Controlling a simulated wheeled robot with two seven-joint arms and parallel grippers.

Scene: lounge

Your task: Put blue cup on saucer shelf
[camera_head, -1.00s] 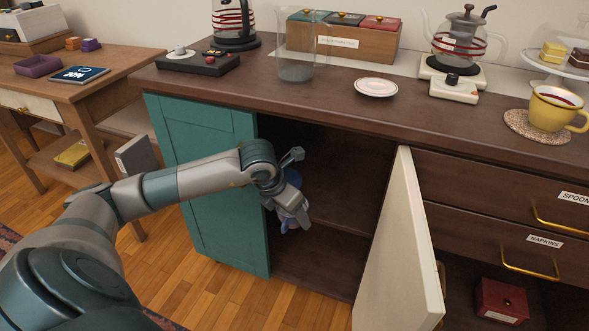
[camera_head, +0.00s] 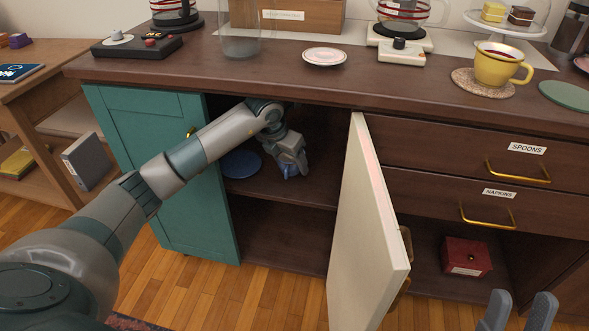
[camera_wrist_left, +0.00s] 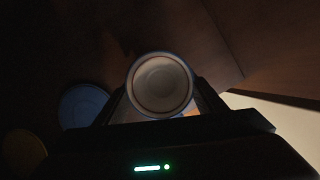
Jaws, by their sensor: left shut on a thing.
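My left gripper (camera_head: 291,172) is inside the open cabinet, shut on the blue cup (camera_head: 289,169), which is mostly hidden behind the fingers. In the left wrist view the cup (camera_wrist_left: 160,85) shows from above, with its round pale inside and blue rim between the fingers. A blue saucer (camera_head: 241,164) lies on the cabinet's shelf (camera_head: 262,187), left of the cup; it also shows dimly in the left wrist view (camera_wrist_left: 82,104). The cup is apart from the saucer. I cannot tell whether it touches the shelf. My right gripper (camera_head: 518,312) is at the bottom right, fingers apart and empty.
A teal door (camera_head: 165,165) stands left of the opening, and a cream door (camera_head: 365,235) stands open at its right. The countertop (camera_head: 345,85) is above my left gripper. A dim yellowish disc (camera_wrist_left: 22,150) lies beyond the blue saucer in the left wrist view.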

